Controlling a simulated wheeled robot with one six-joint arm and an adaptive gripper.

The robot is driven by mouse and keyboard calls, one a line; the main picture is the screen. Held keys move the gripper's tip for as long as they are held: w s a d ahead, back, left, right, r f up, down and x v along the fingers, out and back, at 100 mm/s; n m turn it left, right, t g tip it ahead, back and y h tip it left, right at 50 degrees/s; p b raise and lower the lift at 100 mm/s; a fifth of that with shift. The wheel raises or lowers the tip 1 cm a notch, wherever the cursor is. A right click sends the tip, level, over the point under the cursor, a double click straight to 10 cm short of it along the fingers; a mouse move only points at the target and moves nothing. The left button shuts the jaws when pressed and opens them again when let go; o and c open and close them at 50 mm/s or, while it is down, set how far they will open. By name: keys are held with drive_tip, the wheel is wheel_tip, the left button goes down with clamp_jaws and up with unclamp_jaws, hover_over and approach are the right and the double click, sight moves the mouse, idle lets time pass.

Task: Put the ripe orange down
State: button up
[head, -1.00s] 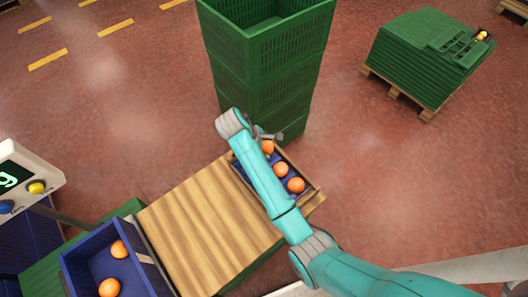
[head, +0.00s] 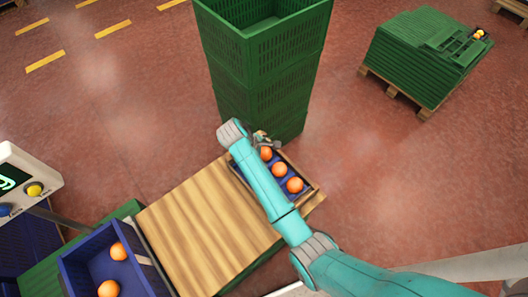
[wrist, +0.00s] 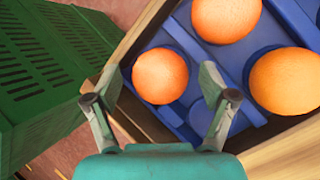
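An orange (wrist: 160,76) sits in a pocket of a blue tray insert inside a wooden box (wrist: 134,40). In the head view this orange (head: 265,153) is at the far end of a row. Two more oranges, a middle one (head: 279,170) and a near one (head: 295,185), lie in the same box. My gripper (wrist: 162,78) is open around the far orange, with a visible gap between each finger and the fruit. In the head view my gripper (head: 262,138) is partly hidden by my arm, at the far end of the box.
A tall stack of green crates (head: 255,75) stands just behind the box. A wooden board (head: 205,225) lies left of it. A blue crate (head: 85,250) with two oranges and a display with buttons (head: 25,180) are at the left. A green pallet stack (head: 415,65) is far right.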

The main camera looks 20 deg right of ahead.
drive_tip(key=shift+r, duration=0.1)
drive_tip(key=v, duration=1.2)
drive_tip(key=shift+s, duration=0.15)
idle(2.6)
